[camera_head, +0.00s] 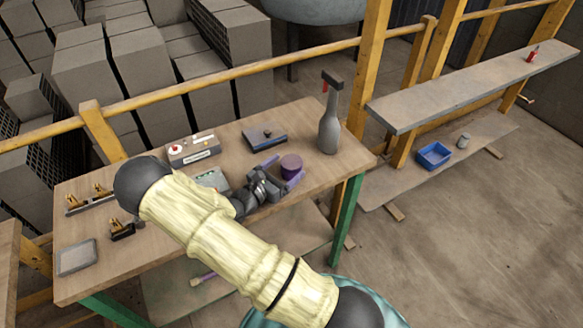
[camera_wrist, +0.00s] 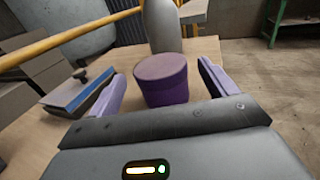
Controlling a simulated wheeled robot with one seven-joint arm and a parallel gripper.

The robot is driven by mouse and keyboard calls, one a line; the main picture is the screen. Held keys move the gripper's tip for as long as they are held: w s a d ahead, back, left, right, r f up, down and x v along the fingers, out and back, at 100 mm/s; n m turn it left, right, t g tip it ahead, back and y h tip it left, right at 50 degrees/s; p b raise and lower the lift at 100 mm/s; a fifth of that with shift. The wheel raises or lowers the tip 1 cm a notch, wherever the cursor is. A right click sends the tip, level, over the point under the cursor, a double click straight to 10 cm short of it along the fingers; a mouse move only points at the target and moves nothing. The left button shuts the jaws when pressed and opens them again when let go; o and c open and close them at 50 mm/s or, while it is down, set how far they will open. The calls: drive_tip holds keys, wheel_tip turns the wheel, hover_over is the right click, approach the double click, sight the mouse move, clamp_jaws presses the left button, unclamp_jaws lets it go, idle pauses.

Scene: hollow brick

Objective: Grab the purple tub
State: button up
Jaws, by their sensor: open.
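The purple tub (camera_wrist: 163,85) stands upright on the table between the two purple fingers of my gripper (camera_wrist: 160,92) in the wrist view. It has a round, duller mauve lid. A gap shows on each side, wider at the right finger; I cannot see contact with either finger. In the head view the tub (camera_head: 291,166) is near the right end of the wooden table (camera_head: 140,258), with my open gripper (camera_head: 283,173) reaching it from the left. My forearm covers part of the table's front.
A grey spray bottle (camera_head: 329,128) stands behind the tub. A blue-grey box with a black knob (camera_head: 265,136) lies to its left, also in the wrist view (camera_wrist: 80,92). A control box (camera_head: 193,149) is further left. A yellow rail (camera_head: 240,70) runs behind the table.

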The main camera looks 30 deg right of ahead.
sight(299, 157)
drive_tip(key=p+x, duration=0.1)
drive_tip(key=x, duration=0.4)
idle(0.5)
drive_tip(key=c, duration=1.2)
drive_tip(key=shift+o, duration=0.2)
drive_tip(key=shift+r, duration=0.15)
wheel_tip(299, 157, up, 10)
drive_tip(key=shift+f+b, duration=0.1)
drive_tip(key=shift+b, duration=0.4)
